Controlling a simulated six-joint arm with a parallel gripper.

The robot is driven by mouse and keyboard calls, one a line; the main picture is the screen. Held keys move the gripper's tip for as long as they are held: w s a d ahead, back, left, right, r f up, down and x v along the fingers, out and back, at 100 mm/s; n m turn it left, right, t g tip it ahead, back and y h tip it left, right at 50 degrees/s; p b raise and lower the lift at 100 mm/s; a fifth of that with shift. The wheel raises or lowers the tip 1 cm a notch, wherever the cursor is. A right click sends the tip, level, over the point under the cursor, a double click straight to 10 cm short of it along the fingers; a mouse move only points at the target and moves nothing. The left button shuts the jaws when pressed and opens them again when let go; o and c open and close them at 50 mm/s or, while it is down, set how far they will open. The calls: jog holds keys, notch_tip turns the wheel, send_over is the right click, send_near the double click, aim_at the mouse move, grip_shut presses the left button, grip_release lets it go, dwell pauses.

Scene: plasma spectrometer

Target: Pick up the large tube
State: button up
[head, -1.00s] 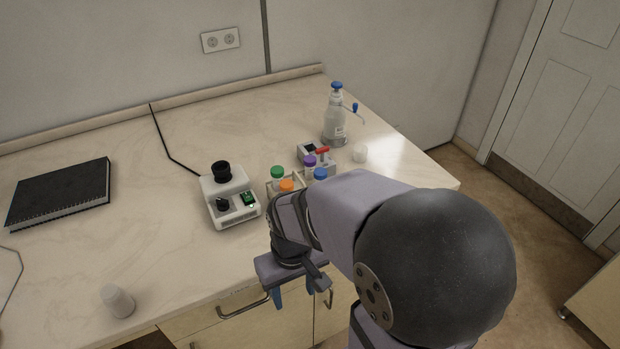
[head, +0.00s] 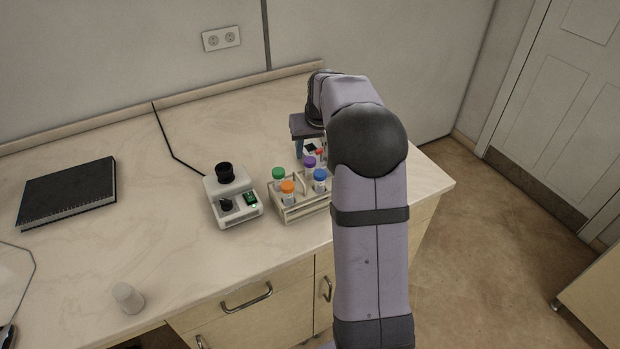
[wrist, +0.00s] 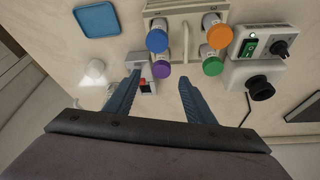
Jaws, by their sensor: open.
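Several capped tubes stand upright in a light wooden rack (head: 305,212): a green-capped tube (head: 278,173), an orange-capped tube (head: 288,187), a purple-capped tube (head: 309,162) and a blue-capped tube (head: 320,175). I cannot tell which is the large tube. In the wrist view, the purple cap (wrist: 162,71) appears between the fingers, with the blue cap (wrist: 157,40), green cap (wrist: 212,66) and orange cap (wrist: 218,38) beyond. My gripper (wrist: 159,77) is open and empty, on the back side of the rack. In the head view my arm hides much of it and the rack's right end.
A white mixer (head: 233,203) with a black cup stands left of the rack. A small device with a red part (wrist: 145,83) and a white cup (wrist: 95,69) lie behind it. A blue tray (wrist: 97,19) shows in the wrist view. A black notebook (head: 68,190) lies far left.

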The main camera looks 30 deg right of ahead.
aim_at(310, 160)
jog(key=shift+p+x, duration=1.95)
jog(key=shift+x, duration=1.7)
jog(key=shift+w+a, duration=0.1)
jog(key=shift+r, duration=0.1)
grip_shut()
